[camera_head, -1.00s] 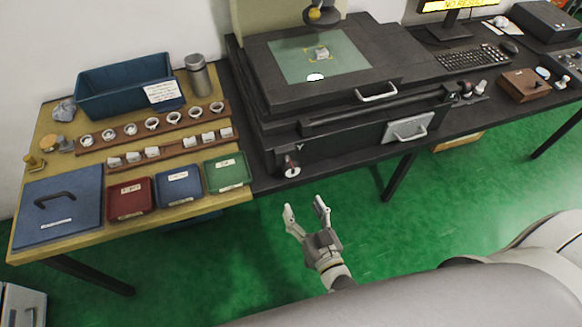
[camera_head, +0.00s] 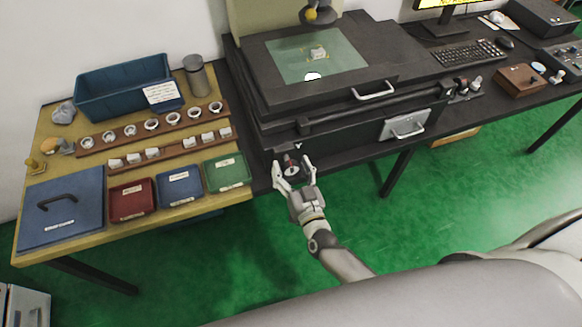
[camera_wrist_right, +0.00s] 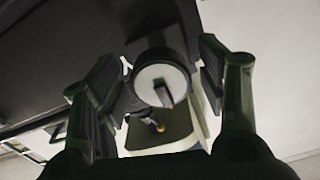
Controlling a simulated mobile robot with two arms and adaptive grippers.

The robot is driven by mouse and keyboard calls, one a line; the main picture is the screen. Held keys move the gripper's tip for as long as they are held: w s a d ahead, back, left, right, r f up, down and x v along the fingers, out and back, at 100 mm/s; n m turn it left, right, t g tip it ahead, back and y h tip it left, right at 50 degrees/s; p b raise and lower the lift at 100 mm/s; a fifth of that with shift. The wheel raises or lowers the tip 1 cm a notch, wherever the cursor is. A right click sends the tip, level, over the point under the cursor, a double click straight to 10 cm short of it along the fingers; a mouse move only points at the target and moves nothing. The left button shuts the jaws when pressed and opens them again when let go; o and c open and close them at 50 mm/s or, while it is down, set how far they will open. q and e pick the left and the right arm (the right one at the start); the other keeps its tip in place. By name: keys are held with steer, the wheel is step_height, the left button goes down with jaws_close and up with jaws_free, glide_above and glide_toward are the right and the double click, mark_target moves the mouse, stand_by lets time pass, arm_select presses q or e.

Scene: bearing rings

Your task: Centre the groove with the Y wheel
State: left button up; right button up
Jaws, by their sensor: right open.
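The Y wheel (camera_head: 292,170) is a small dark knob with a pale face on the front left of the black measuring machine, under a white Y mark. In the right wrist view the wheel (camera_wrist_right: 158,84) shows a round white face with a dark bar across it. My right gripper (camera_head: 292,180) is open, with a finger on each side of the wheel. In the right wrist view both fingers (camera_wrist_right: 160,95) stand apart from the wheel's rim. A small pale ring part (camera_head: 318,53) sits on the machine's green glass stage (camera_head: 345,68). The groove is too small to tell. My left gripper is not in view.
The black machine (camera_head: 350,140) has a silver-handled drawer front. On the left, a wooden table (camera_head: 60,150) holds racks of rings, red, blue and green trays (camera_head: 228,172) and a blue bin (camera_head: 110,95). A keyboard (camera_head: 468,55) and monitor stand at the right.

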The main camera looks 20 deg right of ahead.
steer(key=shift+w, duration=0.1)
steer(key=shift+c, duration=0.2)
steer(key=c, duration=1)
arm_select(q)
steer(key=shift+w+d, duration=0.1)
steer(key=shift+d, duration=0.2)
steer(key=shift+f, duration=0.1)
arm_select(e)
steer(key=shift+m, duration=0.3)
steer(key=m+b, duration=0.1)
steer(key=m, duration=0.3)
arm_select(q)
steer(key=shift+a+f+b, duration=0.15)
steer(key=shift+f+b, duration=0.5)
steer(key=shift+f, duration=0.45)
arm_select(e)
steer(key=shift+m, duration=2)
steer(key=o, duration=1)
